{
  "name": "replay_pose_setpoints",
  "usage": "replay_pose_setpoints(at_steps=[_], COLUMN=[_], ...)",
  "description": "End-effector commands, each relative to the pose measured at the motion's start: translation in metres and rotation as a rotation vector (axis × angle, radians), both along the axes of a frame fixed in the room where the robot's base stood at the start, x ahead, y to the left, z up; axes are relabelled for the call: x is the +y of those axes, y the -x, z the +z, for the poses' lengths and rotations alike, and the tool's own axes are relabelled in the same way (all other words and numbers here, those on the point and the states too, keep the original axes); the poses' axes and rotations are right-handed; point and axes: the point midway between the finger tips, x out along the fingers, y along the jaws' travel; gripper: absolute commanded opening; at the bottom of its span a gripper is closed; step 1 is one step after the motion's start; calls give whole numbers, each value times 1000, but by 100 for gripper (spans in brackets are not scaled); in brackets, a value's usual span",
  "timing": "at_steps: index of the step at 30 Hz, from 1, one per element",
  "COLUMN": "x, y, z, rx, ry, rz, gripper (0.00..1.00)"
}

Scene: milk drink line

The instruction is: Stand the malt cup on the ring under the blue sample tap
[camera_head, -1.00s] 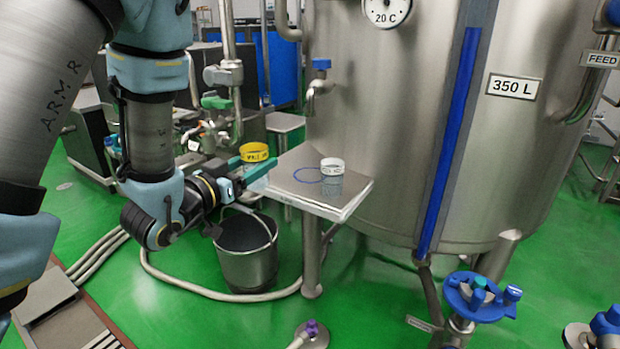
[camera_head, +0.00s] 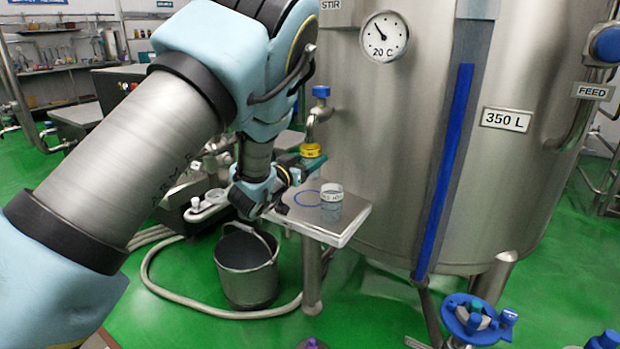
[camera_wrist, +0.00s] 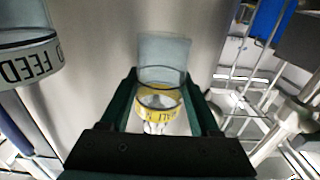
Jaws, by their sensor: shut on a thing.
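The malt cup (camera_head: 311,150), clear with a yellow band, is between the green fingers of my gripper (camera_head: 306,161). In the wrist view the cup (camera_wrist: 161,92) sits between both fingers (camera_wrist: 160,100), which are shut on it. It is held above the small steel shelf (camera_head: 338,233). The blue ring (camera_head: 295,199) is drawn on the shelf's left part and looks empty, below the cup in the picture. The blue sample tap (camera_head: 320,105) juts from the tank just above the cup in the head view. Exact depth alignment under the tap cannot be told.
A second cup with a white band (camera_head: 331,192) stands on the shelf right of the ring; it shows at left in the wrist view (camera_wrist: 27,62). The steel tank (camera_head: 400,150) stands close behind. A bucket (camera_head: 248,270) is on the floor below.

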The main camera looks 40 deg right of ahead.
Motion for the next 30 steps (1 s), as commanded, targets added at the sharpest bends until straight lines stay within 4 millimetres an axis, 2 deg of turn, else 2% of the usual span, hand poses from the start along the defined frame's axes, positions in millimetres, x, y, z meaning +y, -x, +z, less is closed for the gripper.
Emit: replay_pose_setpoints(at_steps=[1,10,15,30], x=[3,4,4,0], y=[0,0,0,-2], z=[-13,-38,-61,-70], rx=[3,3,2,2], ry=[-12,-10,-11,-6], rz=[1,3,1,3], gripper=[2,2,2,2])
